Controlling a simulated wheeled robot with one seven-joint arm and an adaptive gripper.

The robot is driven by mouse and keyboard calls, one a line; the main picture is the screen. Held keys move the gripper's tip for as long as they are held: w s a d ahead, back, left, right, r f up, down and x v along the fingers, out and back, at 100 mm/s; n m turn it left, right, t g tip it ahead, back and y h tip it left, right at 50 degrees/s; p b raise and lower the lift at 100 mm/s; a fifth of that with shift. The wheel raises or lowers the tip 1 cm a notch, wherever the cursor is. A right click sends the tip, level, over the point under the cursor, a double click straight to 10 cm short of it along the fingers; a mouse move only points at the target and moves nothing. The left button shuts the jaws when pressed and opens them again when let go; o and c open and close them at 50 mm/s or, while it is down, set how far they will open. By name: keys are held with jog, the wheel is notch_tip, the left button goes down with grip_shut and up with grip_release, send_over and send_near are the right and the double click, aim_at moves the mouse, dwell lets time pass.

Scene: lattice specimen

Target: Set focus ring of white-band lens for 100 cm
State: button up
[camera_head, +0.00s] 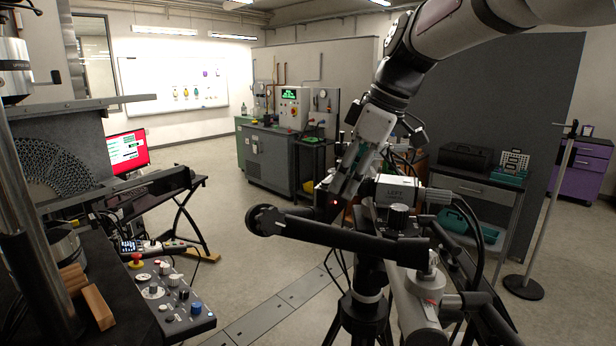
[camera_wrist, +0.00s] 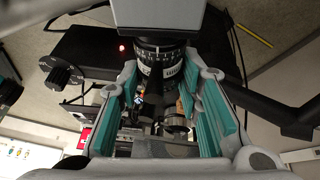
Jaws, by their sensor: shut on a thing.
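The lens (camera_wrist: 158,50), a dark barrel with white scale marks and a white band low on it, sits under a grey housing at the top of the wrist view. My gripper (camera_wrist: 162,72) has its teal-padded fingers on both sides of the barrel and is shut on its ring. The scale figures are too small to read. In the head view my gripper (camera_head: 340,190) is beside a white box (camera_head: 398,190) marked "LEFT" on the rig. The lens is hard to make out there, largely hidden by my gripper.
A black bar (camera_head: 320,232) with a round end crosses in front of the rig. A black tripod (camera_head: 368,300) stands below. A dark box with a knob (camera_wrist: 62,76) and a red light lies left of the lens in the wrist view. Clear floor (camera_head: 235,215) lies left of the rig.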

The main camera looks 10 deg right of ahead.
jog(key=shift+g, duration=0.5)
jog(key=shift+w+d+f+m+g+y, duration=0.1)
jog(key=shift+w+d+m+g+y, duration=0.15)
jog(key=shift+g+y, duration=0.45)
jog(key=shift+a+g+y, duration=0.1)
jog(key=shift+g+y, duration=0.2)
jog(key=shift+g, duration=0.1)
jog(key=o, duration=1.2)
jog(key=shift+p+v, duration=0.3)
jog(key=shift+v, duration=2.75)
